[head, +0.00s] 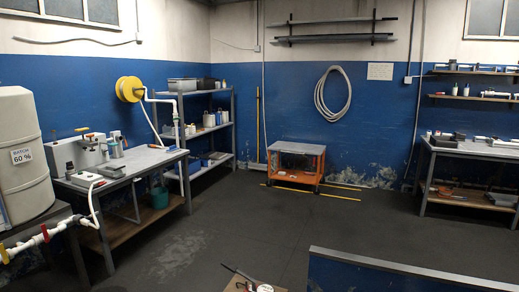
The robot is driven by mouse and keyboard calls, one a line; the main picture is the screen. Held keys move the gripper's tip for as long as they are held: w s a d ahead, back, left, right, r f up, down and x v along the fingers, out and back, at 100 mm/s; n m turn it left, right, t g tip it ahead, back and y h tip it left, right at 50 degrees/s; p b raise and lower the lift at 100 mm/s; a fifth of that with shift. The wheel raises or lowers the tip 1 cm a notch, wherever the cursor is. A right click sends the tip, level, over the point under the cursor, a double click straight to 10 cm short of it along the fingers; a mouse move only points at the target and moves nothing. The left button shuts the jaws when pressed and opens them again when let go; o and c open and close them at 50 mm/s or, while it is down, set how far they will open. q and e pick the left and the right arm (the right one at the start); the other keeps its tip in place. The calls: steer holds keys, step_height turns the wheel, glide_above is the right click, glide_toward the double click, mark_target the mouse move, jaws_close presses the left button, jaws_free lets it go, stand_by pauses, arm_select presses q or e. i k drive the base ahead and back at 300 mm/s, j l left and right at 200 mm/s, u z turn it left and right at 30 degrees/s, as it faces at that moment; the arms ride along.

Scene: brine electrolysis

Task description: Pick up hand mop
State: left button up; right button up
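A long-handled tool with a thin yellow handle (258,120) stands upright against the blue back wall, left of the orange cart. Its wide, flat, pale head (258,166) is on the floor. It looks like a mop or squeegee, but I cannot tell which at this distance. At the bottom edge, a dark stick-like item (238,274) and a small white and red round item (264,288) lie on a brownish surface, mostly cut off. I cannot tell what they are. Neither of my grippers is in view.
A workbench (125,165) and a beige tank (22,150) line the left. A metal shelf (205,125) stands behind. An orange cart (297,165) is by the back wall. A low partition (400,270) crosses the bottom right. The middle floor (250,215) is clear.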

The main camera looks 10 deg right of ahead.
mark_target(173, 148)
steer(key=i+j+u, duration=0.2)
steer(key=i+u, duration=0.5)
steer(key=i, duration=0.15)
steer(key=i+u, duration=0.35)
steer(key=i+z, duration=0.1)
steer(key=i, duration=0.35)
steer(key=i+j, duration=0.15)
steer(key=i, duration=0.35)
steer(key=i+j+z, duration=0.15)
steer(key=i, duration=0.3)
steer(key=i+j+z, duration=0.1)
steer(key=i, duration=0.35)
steer(key=i+l+z, duration=0.25)
steer(key=i+z, duration=0.25)
steer(key=i, duration=0.2)
steer(key=i+z, duration=0.5)
steer(key=i, duration=0.25)
steer(key=i+j+z, duration=0.35)
steer(key=i+z, duration=0.15)
steer(key=i, duration=0.2)
steer(key=i+l+u, duration=0.2)
steer(key=i, duration=0.35)
steer(key=i+u, duration=0.25)
steer(key=i, duration=0.25)
steer(key=i+l+u, duration=0.2)
steer(key=i+l, duration=0.15)
steer(key=i, duration=0.15)
